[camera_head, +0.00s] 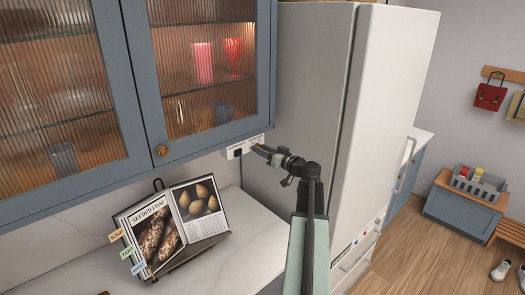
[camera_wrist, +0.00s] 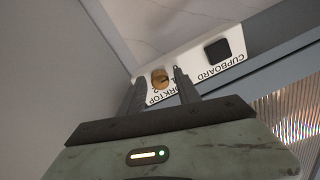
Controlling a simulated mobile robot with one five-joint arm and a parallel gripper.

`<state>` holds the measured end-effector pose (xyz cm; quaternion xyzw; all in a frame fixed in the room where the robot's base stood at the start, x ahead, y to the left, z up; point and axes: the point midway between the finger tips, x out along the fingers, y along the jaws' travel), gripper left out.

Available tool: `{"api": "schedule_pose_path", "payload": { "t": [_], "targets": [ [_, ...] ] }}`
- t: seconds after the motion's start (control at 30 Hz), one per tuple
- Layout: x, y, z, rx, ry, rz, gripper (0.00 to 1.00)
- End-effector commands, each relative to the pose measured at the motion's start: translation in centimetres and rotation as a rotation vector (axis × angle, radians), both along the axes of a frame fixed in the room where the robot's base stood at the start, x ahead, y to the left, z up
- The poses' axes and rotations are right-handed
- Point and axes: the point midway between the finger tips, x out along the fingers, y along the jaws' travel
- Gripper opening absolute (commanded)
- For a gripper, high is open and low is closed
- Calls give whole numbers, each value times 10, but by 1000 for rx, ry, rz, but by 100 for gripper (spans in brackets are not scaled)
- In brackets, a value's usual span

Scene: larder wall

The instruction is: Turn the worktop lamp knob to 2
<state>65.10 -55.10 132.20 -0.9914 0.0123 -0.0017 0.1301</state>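A white switch panel (camera_head: 243,147) is fixed under the wall cupboard, near the fridge. In the wrist view the panel (camera_wrist: 196,62) appears upside down. It carries a round brass knob (camera_wrist: 160,77) by the word WORKTOP, which a finger partly covers. A digit 2 shows near the knob; which way the knob points is too small to tell. My gripper (camera_wrist: 159,76) is open, with the knob in view between its fingertips and a gap on each side. In the head view my gripper (camera_head: 260,149) is at the panel's right end; the knob is hidden or too small there.
A black switch (camera_wrist: 217,49) marked CUPBOARD sits beside the knob on the panel. The glass-door cupboard (camera_head: 140,75) is above, and the tall fridge (camera_head: 385,110) stands close to the right of my gripper. An open cookbook (camera_head: 170,222) stands on the worktop (camera_head: 245,235) below.

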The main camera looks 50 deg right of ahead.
Motion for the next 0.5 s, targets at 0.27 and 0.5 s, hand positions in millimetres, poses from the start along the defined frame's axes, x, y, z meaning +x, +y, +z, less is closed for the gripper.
{"api": "schedule_pose_path", "payload": {
  "t": [0.27, 0.5],
  "targets": [
    [0, 0, 0, 1, 0, 1, 0],
    [0, 1, 0, 48, -4, 1, 0]
  ]
}}
